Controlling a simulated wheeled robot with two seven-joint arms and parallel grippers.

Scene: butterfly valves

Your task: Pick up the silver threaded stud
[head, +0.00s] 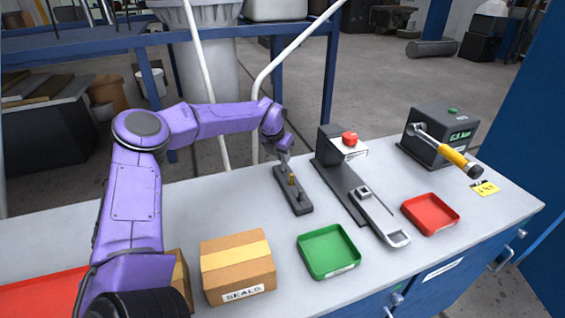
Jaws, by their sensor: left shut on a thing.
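My left arm reaches over the bench from the left. Its left gripper (286,162) points down just above the far part of a dark narrow rack (298,206). The gripper is shut on a small grey piece, which I take to be the silver threaded stud; the fingers hide most of it. Whether the stud is clear of the rack is too small to tell. A brass-coloured stud (292,181) stands upright in the rack just below the fingers. My right gripper is not in view.
A green tray (328,270), a cardboard box (238,285) and a red tray (458,217) stand nearer the front. A dark fixture with a red button (349,138) is right of the rack. A dark box with a yellow-handled lever (455,156) stands at far right.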

